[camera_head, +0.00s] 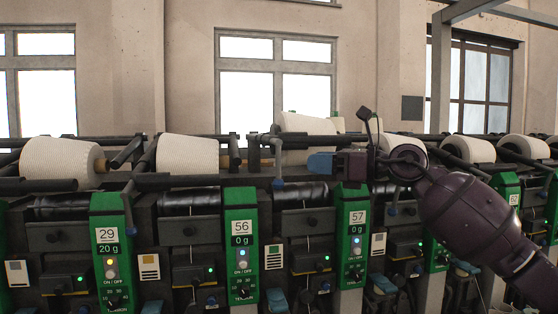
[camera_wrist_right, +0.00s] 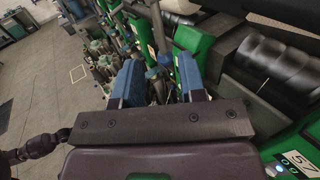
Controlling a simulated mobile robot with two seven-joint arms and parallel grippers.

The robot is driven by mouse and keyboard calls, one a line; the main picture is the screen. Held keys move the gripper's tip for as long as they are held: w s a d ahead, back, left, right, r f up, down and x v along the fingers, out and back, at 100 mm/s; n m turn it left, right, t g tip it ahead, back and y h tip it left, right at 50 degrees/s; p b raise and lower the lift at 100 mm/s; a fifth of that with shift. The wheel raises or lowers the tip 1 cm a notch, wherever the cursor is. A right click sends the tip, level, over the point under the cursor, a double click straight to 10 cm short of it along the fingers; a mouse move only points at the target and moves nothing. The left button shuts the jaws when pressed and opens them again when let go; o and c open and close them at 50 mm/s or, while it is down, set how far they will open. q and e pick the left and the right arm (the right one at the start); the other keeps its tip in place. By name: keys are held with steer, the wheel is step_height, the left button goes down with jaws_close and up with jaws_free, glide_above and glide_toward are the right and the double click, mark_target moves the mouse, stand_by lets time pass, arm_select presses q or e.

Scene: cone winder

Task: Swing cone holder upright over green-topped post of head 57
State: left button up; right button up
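The green-topped post of head 57 (camera_head: 352,235) stands right of centre in the head view, and its number plate also shows in the wrist view (camera_wrist_right: 303,163). A white cone (camera_head: 303,124) sits up and behind my right gripper, higher than the cones to its left; its holder is mostly hidden. A grey lever with a blue knob (camera_head: 278,183) hangs just left of the fingers. My right gripper (camera_head: 320,163) reaches in from the right above post 57, blue fingers pointing left. In the wrist view its fingers (camera_wrist_right: 158,84) are apart, with no object clearly held. My left gripper is out of view.
Neighbouring green posts 56 (camera_head: 240,245) and 29 (camera_head: 112,250) stand to the left. White cones (camera_head: 188,153) lie along the dark rail on both sides. Black drums (camera_head: 302,194) sit below. In the wrist view, open floor (camera_wrist_right: 50,75) shows at left.

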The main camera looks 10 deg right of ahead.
mark_target(278, 177)
steer(key=x, duration=0.9)
steer(key=shift+a+p, duration=0.15)
steer(key=shift+p, duration=0.15)
jaws_close()
